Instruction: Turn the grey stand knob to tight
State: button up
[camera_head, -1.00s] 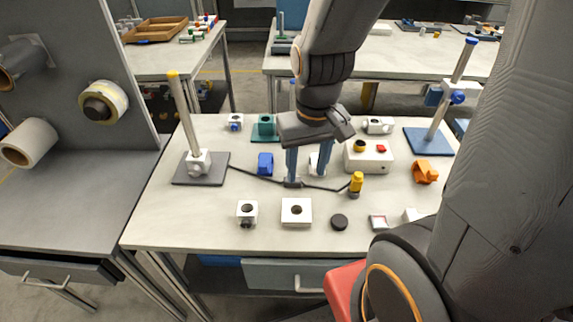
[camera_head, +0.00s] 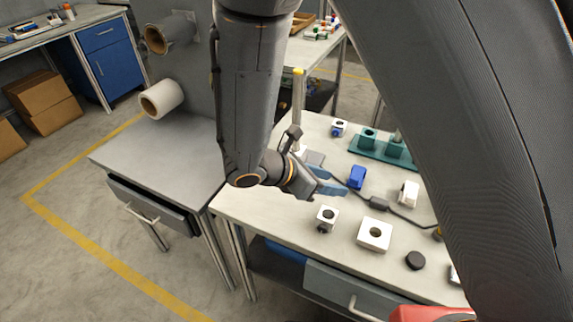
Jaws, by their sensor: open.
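The grey stand has a pale post (camera_head: 298,100) with a yellow cap (camera_head: 298,71) and a flat grey base (camera_head: 315,157). It stands at the back left of the white table.
A blue block (camera_head: 356,177) lies just right of my fingers. A white block with a hole (camera_head: 327,217), a white square box (camera_head: 375,234) and a black disc (camera_head: 415,260) lie in front. A green fixture (camera_head: 382,149) stands behind. A grey bench (camera_head: 160,150) adjoins at left.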

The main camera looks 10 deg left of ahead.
jog(key=a+n+t+y, duration=0.1)
jog(key=a+n+t, duration=0.1)
jog(key=a, duration=0.3)
jog(key=w+a+f+n+t+y, duration=0.1)
jog(key=a+n+t, duration=0.1)
jog(key=a+n, duration=0.2)
jog(key=w+a+n+t, duration=0.1)
jog(key=a+n+t, duration=0.1)
jog(key=a, duration=0.4)
jog(key=shift+f+n+t+y, duration=0.3)
jog(key=shift+n+t+y, duration=0.1)
jog(key=shift+n, duration=0.2)
jog(key=shift+p+x, duration=1.25)
jog(key=shift+x, duration=2.5)
jog(key=shift+a, duration=0.1)
jog(key=c, duration=1.1)
jog(key=shift+o, duration=0.2)
jog(key=shift+w+f+m+y+b, duration=0.1)
jog(key=shift+m+y+b, duration=0.3)
jog(key=shift+m+b, duration=0.5)
jog(key=shift+y+b, duration=0.3)
jog(key=shift+b, duration=0.3)
